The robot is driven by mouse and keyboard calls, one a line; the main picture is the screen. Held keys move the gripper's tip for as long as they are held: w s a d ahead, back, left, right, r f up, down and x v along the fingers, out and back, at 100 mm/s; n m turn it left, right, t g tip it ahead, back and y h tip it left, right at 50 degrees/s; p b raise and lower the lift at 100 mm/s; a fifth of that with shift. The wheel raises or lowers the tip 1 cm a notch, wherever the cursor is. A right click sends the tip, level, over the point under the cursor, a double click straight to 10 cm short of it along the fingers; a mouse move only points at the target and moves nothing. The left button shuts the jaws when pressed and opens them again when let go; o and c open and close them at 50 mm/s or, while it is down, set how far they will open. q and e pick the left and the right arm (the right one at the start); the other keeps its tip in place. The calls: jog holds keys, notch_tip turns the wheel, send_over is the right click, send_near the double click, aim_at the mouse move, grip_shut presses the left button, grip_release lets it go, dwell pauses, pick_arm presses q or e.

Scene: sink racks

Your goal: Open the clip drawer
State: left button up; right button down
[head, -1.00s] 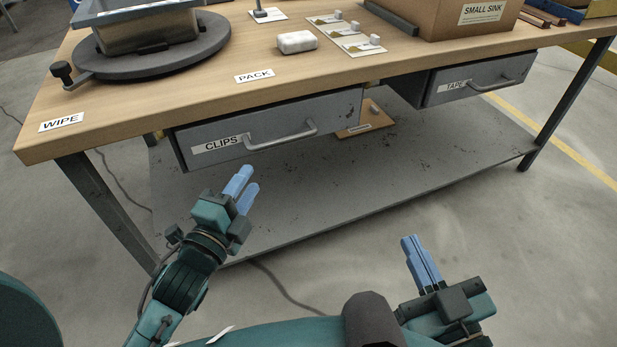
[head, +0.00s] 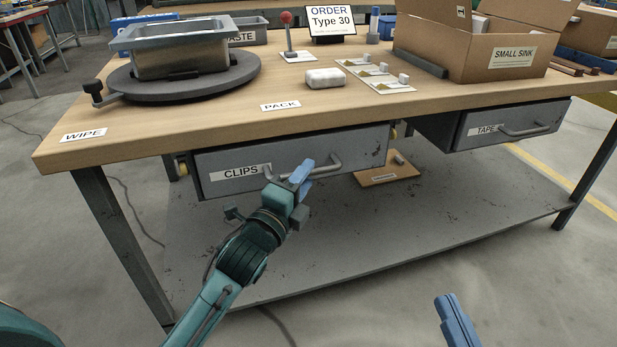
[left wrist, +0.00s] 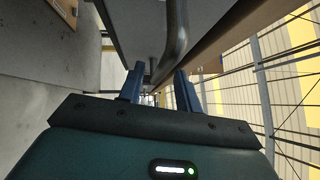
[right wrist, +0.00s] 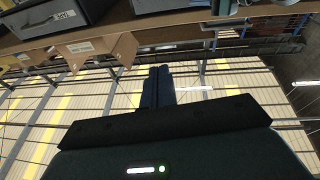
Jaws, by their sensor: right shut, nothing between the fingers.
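The grey clip drawer (head: 225,160), labelled CLIPS, hangs under the front left of the workbench. Its bar handle (head: 334,163) is at the right part of its front.
The TAPE drawer (head: 510,126) hangs at the right under the bench (head: 230,112). A lower shelf (head: 420,220) lies beneath, with a small board (head: 387,172) on it. A turntable (head: 215,82) bearing a metal sink and an open SMALL SINK box (head: 440,45) stand on top.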

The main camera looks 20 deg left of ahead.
pick_arm(q)
jog(key=shift+x, duration=1.1)
jog(key=shift+c, duration=0.4)
grip_shut()
